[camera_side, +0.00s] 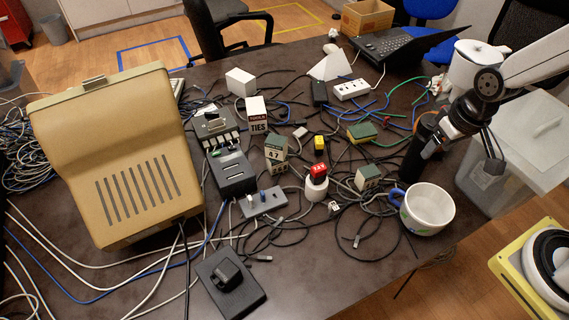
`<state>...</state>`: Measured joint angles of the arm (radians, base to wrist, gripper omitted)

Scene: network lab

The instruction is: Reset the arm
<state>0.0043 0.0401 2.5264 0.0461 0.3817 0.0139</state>
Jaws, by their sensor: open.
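My gripper (458,152) hangs at the right of the camera_side view, pointing down from the dark wrist of my arm. Its fingers are spread apart and I see nothing held between them. It is above the table's right edge, beside a dark cylinder (412,165) and behind and above a white mug (428,207) with a blue handle. In this view it overlaps the upper part of the cylinder, and I cannot tell whether they touch. The upper arm runs out of the picture at the right.
A white lidded bin (530,150) and a white jug (470,68) stand close to my arm. Cables and small boxes clutter the dark table (330,285). A red-topped white piece (317,182) is mid-table. A large beige case (115,150) fills the left; a laptop (390,42) stands behind.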

